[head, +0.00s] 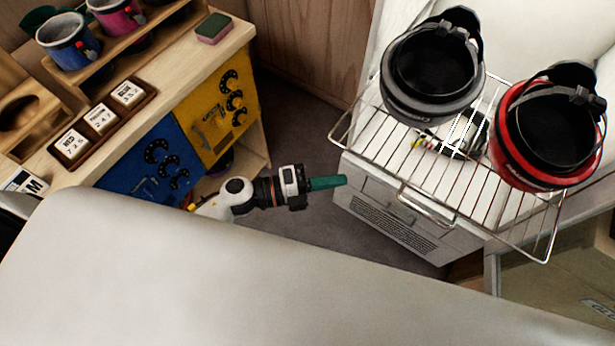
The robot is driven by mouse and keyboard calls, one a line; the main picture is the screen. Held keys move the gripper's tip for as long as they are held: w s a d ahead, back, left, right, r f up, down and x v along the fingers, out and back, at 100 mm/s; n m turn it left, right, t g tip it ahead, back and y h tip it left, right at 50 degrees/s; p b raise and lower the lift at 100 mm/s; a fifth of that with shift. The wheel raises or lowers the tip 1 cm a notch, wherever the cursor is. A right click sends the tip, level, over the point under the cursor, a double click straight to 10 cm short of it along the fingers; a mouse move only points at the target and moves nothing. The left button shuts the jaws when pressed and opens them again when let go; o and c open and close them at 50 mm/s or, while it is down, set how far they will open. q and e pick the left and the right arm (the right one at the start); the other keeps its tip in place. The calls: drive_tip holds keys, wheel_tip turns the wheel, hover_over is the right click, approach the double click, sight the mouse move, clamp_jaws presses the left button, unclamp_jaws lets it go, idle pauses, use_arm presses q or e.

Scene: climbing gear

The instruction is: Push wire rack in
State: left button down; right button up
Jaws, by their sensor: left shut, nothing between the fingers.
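The wire rack (417,180) sticks out of a white cabinet (385,222) at the right, with its front edge and a wire handle towards me. A grey-black helmet-like item (412,105) and a red-black one (515,165) stand on the rack. My left gripper (343,181), with green fingers, is shut and empty. It is to the left of the rack's front part and apart from it, close to the cabinet's left front edge in the picture. My right gripper is not in view.
A wooden shelf unit (225,62) with blue (150,172) and yellow (219,110) panels stands at the left. It bears cups, number tiles (100,118) and a sponge (213,28).

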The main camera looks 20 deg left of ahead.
sight(368, 163)
use_arm(q)
drive_tip(key=w+d, duration=0.2)
drive_tip(key=w, duration=0.1)
drive_tip(key=shift+w+p, duration=0.2)
drive_tip(key=shift+p, duration=0.2)
drive_tip(key=shift+w+d, duration=0.15)
drive_tip(key=shift+w, duration=0.3)
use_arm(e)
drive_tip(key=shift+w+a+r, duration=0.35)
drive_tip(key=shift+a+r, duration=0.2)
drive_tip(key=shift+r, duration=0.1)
